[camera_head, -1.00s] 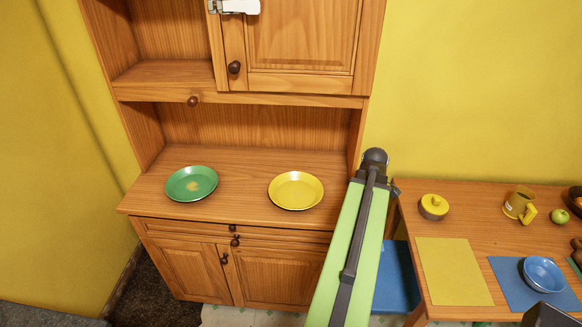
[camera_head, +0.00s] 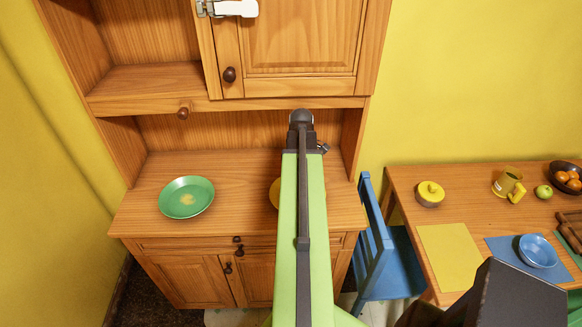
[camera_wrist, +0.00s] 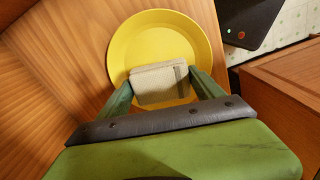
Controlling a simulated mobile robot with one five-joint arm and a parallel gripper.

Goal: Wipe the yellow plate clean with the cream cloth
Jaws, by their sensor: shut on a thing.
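The yellow plate (camera_wrist: 147,31) lies on the wooden cabinet counter. In the head view only a sliver of its left edge (camera_head: 274,193) shows beside my arm. My gripper (camera_wrist: 162,82) is shut on the cream cloth (camera_wrist: 158,88), a folded pad with a darker stripe near its right end. The cloth is over the near part of the plate and hides part of its inside. I cannot tell whether it touches the plate. In the head view my arm hides the gripper and the cloth.
A green plate (camera_head: 186,197) with a yellowish smear sits left on the counter (camera_head: 236,185). The cabinet's upper door (camera_head: 300,45) stands above.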

